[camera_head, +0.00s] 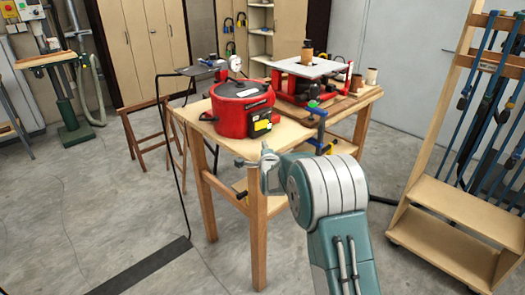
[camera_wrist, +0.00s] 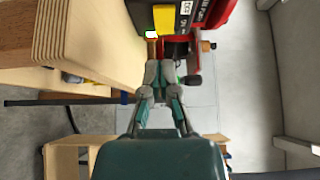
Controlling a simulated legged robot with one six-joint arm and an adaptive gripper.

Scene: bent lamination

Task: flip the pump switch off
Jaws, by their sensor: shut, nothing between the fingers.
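The red pump (camera_head: 243,108), a round pot-like unit with a black front panel, stands on the wooden workbench. Its black panel with a yellow label (camera_head: 263,126) faces the bench's front edge. In the wrist view the yellow label (camera_wrist: 177,20) shows at the top, with a small bright white and red part (camera_wrist: 152,35) below it; I cannot tell for sure whether this is the switch. My gripper (camera_wrist: 160,70) is shut and empty, its tips pointing toward the panel's lower part. In the head view my gripper (camera_head: 266,158) is just off the bench's front edge, below the panel, partly behind my wrist.
The bench edge (camera_wrist: 48,35) lies close at left in the wrist view. A blue clamp (camera_head: 320,125) sits on the bench's edge right of the pump. A red machine with a grey top (camera_head: 305,68) stands behind. A wooden clamp rack (camera_head: 455,215) stands right.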

